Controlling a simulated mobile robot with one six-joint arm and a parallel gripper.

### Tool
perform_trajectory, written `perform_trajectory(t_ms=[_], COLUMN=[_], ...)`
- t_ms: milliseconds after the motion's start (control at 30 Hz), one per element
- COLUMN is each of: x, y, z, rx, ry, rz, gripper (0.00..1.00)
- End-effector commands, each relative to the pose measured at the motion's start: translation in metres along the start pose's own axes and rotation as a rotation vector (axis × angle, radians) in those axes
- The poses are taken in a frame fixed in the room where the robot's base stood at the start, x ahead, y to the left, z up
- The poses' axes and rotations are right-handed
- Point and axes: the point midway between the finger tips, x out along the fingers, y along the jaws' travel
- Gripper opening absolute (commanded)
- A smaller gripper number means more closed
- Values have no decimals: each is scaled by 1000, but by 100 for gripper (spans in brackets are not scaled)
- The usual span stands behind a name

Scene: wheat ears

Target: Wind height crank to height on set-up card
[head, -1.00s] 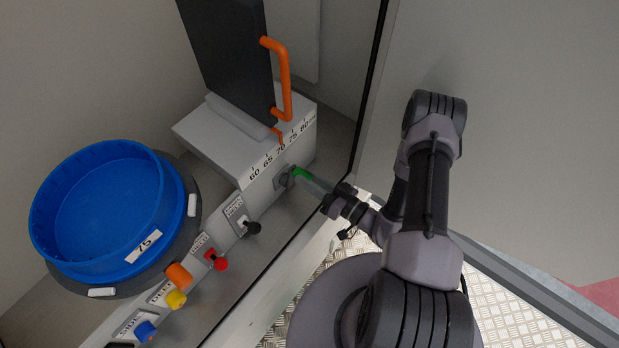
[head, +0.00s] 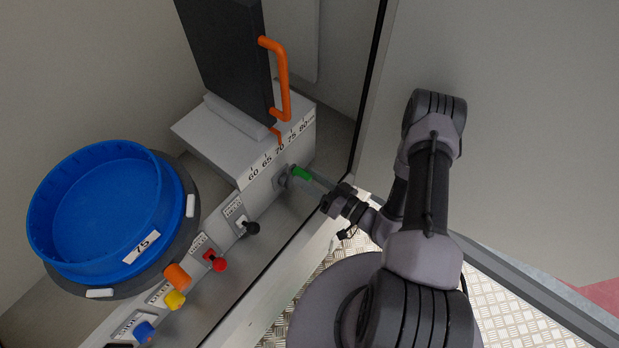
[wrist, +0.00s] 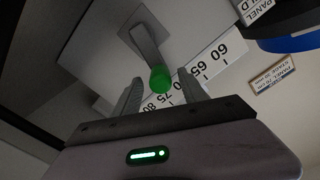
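The height crank is a grey arm with a green knob (head: 302,174) on the front of the grey block, below the height scale (head: 277,153) marked 60 to 80. An orange pointer (head: 277,136) stands near the 70 mark. In the wrist view, the crank arm (wrist: 143,42) leads down to the green knob (wrist: 160,78). My gripper (wrist: 160,82) is open, its fingers either side of the knob with a visible gap on each side. A small label card (wrist: 272,72) hangs at the right of the wrist view; its text is small and seems to include 70 cm.
A dark panel with an orange handle (head: 285,80) stands above the block. A blue tub (head: 105,205) labelled 75 sits at left. Black (head: 252,228), red (head: 219,265), yellow (head: 175,300) and blue (head: 145,330) controls line the front ledge. A glass-edged frame lies near my arm.

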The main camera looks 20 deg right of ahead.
Motion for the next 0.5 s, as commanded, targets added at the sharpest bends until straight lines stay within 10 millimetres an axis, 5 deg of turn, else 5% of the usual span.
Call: perform_trajectory(t_ms=[167, 500], x=[-8, -88], y=[0, 0], z=[-1, -3], rx=[0, 1], ry=[0, 5], rz=[2, 7], gripper=[50, 50])
